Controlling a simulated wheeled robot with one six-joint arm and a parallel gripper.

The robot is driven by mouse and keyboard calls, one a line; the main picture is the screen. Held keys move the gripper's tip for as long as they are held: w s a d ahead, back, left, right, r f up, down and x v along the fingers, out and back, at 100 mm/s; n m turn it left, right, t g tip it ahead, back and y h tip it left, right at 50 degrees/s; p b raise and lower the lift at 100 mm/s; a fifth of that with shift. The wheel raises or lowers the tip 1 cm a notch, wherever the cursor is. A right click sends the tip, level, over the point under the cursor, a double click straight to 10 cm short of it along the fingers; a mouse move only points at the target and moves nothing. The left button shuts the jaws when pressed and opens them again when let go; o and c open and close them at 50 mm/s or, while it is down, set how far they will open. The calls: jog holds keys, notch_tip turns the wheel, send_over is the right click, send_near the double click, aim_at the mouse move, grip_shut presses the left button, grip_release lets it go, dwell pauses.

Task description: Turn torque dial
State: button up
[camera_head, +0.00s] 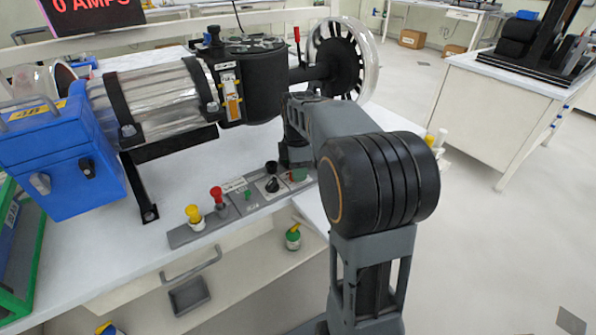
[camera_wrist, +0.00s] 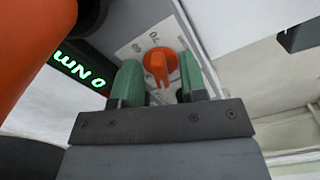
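The torque dial is an orange-red knob (camera_wrist: 160,63) on a pale plate with numbers around it, near the upper middle of the wrist view. Its pointer ridge faces down toward my gripper. My gripper (camera_wrist: 160,76) has two green fingers, one on each side of the knob, with a gap between them. The fingers look open, and I cannot tell whether they touch the knob.
A control strip on the bench front carries a yellow button (camera_head: 194,213), a red button (camera_head: 217,194) and a black knob (camera_head: 271,183). A black display (camera_wrist: 82,68) with green characters lies left of the dial. A blue box (camera_head: 62,165) and a silver cylinder (camera_head: 150,103) stand on the bench.

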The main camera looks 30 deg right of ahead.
jog(key=shift+f, duration=0.1)
grip_shut()
dwell(0.4)
jog(key=shift+m+p, duration=0.4)
jog(key=m+p, duration=0.2)
jog(key=m, duration=0.1)
jog(key=shift+s+r, duration=0.1)
jog(key=shift+r, duration=0.1)
jog(key=m+p, duration=0.4)
jog(key=m, duration=0.1)
jog(key=shift+a+m, duration=0.1)
jog(key=shift+m, duration=0.2)
jog(key=m+p, duration=0.2)
jog(key=m, duration=0.2)
jog(key=shift+s+a, duration=0.1)
jog(key=shift+a+f+m+p, duration=0.15)
jog(key=shift+m+p, duration=0.6)
jog(key=shift+m, duration=1.65)
